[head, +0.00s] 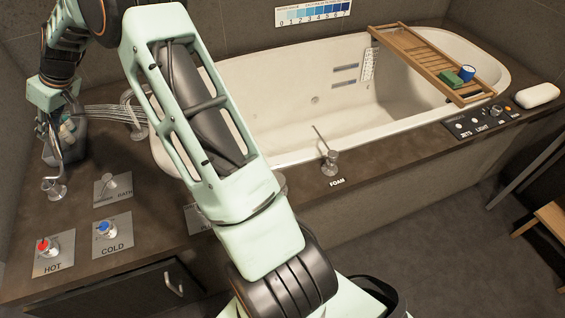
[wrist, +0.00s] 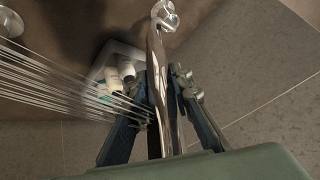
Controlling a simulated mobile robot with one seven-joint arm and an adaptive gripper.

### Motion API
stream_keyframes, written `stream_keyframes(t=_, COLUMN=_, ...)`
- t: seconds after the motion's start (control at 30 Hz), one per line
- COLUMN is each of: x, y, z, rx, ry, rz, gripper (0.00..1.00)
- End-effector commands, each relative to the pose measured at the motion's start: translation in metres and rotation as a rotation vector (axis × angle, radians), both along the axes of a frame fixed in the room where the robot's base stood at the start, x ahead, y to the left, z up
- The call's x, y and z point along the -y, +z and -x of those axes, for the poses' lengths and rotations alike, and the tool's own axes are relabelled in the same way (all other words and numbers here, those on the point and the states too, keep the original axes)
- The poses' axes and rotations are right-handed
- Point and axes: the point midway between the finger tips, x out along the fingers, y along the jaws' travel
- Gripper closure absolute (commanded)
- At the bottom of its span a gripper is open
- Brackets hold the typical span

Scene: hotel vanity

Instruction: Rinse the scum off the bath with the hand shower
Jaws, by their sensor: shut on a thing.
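The white bath (head: 290,100) lies across the middle of the head view. I cannot make out scum on its visible inside, and my arm hides its near left end. My gripper (head: 50,135) is at the far left, over the counter and outside the bath. In the wrist view my gripper (wrist: 165,120) is shut on a shiny metal handle, the hand shower (wrist: 157,60). Water jets stream from it to the left in the wrist view, and to the right in the head view, toward the bath's left end. Its head is hidden.
A bin with bottles (head: 68,150) stands beside the gripper, with a chrome holder (head: 54,188) in front. HOT (head: 45,248) and COLD (head: 106,230) knobs are at the front left. A FOAM spout (head: 329,160) stands on the near rim. A wooden tray (head: 425,60) spans the bath's right end.

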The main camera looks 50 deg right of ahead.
Motion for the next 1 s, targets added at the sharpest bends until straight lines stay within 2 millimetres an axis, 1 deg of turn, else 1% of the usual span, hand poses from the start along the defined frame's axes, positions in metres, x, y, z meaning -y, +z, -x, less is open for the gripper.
stream_keyframes(t=0.47, x=-0.002, y=0.001, z=-0.001, rx=-0.001, ry=-0.001, rz=0.003, gripper=1.00)
stream_keyframes(t=0.7, x=-0.020, y=0.000, z=-0.006, rx=-0.023, ry=-0.021, rz=0.045, gripper=1.00)
stream_keyframes(t=1.0, x=-0.043, y=-0.009, z=-0.016, rx=-0.055, ry=-0.062, rz=0.114, gripper=1.00)
